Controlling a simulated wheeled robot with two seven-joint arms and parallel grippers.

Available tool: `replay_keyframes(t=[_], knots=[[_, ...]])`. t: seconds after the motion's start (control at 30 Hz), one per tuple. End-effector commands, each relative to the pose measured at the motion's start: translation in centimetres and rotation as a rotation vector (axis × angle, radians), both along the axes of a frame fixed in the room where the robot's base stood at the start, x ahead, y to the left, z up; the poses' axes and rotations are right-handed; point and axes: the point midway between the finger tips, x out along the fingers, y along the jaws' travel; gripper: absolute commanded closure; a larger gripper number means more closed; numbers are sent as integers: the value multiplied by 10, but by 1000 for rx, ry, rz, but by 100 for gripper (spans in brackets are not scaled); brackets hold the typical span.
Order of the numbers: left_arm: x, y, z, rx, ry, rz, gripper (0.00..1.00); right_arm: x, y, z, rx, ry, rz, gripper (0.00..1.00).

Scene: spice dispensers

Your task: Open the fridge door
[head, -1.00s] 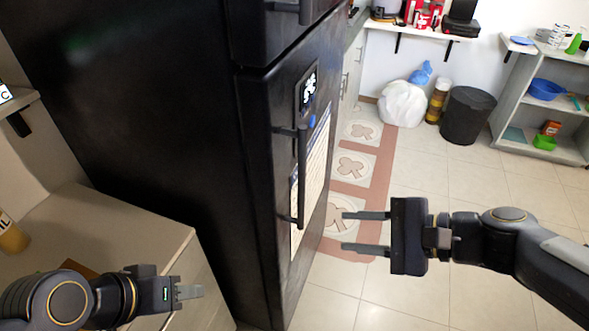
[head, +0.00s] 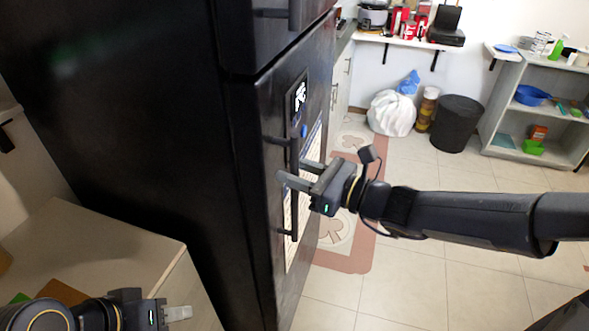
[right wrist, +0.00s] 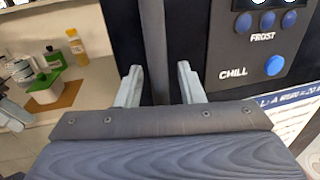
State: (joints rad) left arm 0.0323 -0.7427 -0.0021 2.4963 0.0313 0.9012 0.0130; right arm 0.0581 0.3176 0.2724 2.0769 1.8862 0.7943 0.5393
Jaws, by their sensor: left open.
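The black fridge (head: 150,110) stands at the left, its lower door (head: 272,200) shut. A dark vertical handle (head: 294,222) runs down that door, and it also shows in the right wrist view (right wrist: 154,50). My right gripper (head: 290,172) is at the handle's upper part. In the right wrist view its fingers (right wrist: 160,88) are spread on either side of the handle, with a gap on each side. My left gripper (head: 185,313) is open and empty at the lower left, above the counter, away from the fridge door.
A counter (head: 110,245) lies left of the fridge. A chill and frost panel (right wrist: 262,40) sits on the door beside the handle. The tiled floor (head: 400,275) at the right is clear. A white bag (head: 391,113), black bin (head: 457,122) and grey shelf (head: 540,110) stand farther back.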

Motion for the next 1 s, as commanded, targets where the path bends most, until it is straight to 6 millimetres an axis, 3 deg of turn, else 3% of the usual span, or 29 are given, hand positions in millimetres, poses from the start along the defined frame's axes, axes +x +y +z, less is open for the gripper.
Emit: replay_keyframes(t=[0.3,0.57,1.0], knots=[[0,0,0,0,0,0,59,2,3,0,-1,0,-1,65],[0,0,0,0,0,0,59,2,3,0,-1,0,0,99],[0,0,4,0,0,0,59,1,-3,1,-1,0,6,100]])
